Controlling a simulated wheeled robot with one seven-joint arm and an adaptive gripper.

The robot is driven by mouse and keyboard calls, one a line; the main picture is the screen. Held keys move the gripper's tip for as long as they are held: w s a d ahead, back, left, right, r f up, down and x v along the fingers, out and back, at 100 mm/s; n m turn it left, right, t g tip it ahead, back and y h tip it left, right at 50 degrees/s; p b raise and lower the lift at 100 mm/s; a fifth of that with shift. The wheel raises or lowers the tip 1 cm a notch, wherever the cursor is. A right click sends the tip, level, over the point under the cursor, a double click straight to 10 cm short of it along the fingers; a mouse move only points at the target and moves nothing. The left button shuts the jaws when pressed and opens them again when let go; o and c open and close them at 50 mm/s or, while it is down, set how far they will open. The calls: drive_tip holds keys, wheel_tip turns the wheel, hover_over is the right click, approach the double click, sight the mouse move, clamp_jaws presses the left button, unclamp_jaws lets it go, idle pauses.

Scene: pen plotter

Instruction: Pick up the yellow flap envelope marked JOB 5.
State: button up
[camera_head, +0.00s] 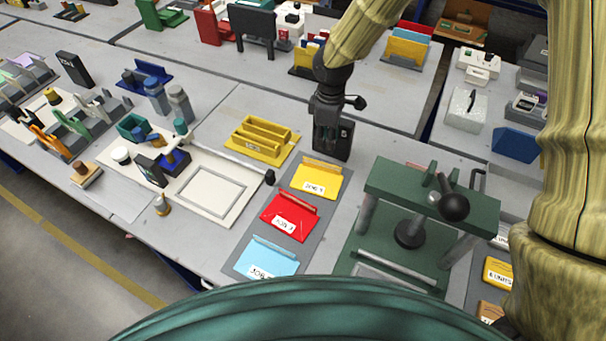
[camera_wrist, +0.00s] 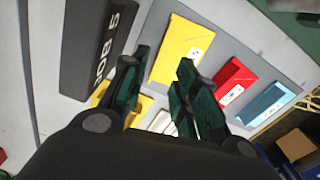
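A yellow flap envelope (camera_head: 318,178) lies on a grey mat (camera_head: 252,236), at the far end of a row with a red one (camera_head: 289,216) and a light blue one (camera_head: 265,256). Its white label seems to read JOB 5. In the wrist view the yellow envelope (camera_wrist: 180,50) lies beyond my fingers, beside the red (camera_wrist: 231,82) and blue (camera_wrist: 265,103) ones. My gripper (camera_head: 326,150) points down just behind the yellow envelope. In the wrist view its fingers (camera_wrist: 163,60) are apart with nothing held between them.
A dark block (camera_head: 346,140) stands close beside my gripper; in the wrist view the block (camera_wrist: 95,45) carries lettering like JOB 5. A yellow slotted holder (camera_head: 262,140) is to the left. A green press (camera_head: 430,200) with a black-knobbed lever stands close on the right.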

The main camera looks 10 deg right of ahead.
drive_tip(key=f, duration=0.1)
drive_tip(key=p, duration=0.1)
approach(321, 170)
drive_tip(key=shift+d+f+m, duration=0.4)
drive_tip(key=shift+d+f, duration=0.1)
drive_tip(key=shift+w+a+f+p, duration=0.15)
drive_tip(key=shift+f+p, duration=0.2)
drive_tip(key=shift+f, duration=0.4)
drive_tip(key=shift+s+a+f+p, duration=0.15)
drive_tip(key=shift+f+p, duration=0.15)
drive_tip(key=shift+f, duration=0.45)
drive_tip(key=shift+w+a+f+p, duration=0.15)
drive_tip(key=shift+f+p, duration=0.2)
drive_tip(key=shift+f, duration=1.05)
clamp_jaws()
